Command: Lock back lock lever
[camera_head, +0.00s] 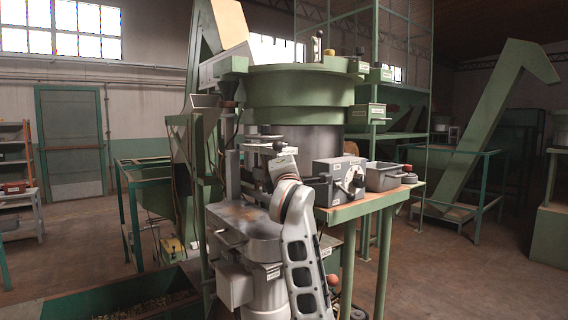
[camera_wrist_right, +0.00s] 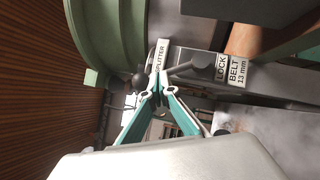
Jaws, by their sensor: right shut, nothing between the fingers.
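In the right wrist view, my right gripper (camera_wrist_right: 157,84) has its teal-backed fingers together at the tips, with nothing between them. The tips are close to a dark ball knob (camera_wrist_right: 139,81), just left of them in the picture; I cannot tell whether they touch. A grey rod (camera_wrist_right: 190,67) lies just right of the tips, near a plate marked LOCK (camera_wrist_right: 221,68). Which of these is the back lock lever is unclear. In the head view, my right arm reaches up to the machine and its fingers cannot be made out. My left gripper is not in view.
The green hopper bowl (camera_head: 300,85) stands above the work spot. A grey control box (camera_head: 338,180) and a small grey bin (camera_head: 383,176) sit on the bench to the right. A green trough (camera_head: 120,305) lies at the lower left.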

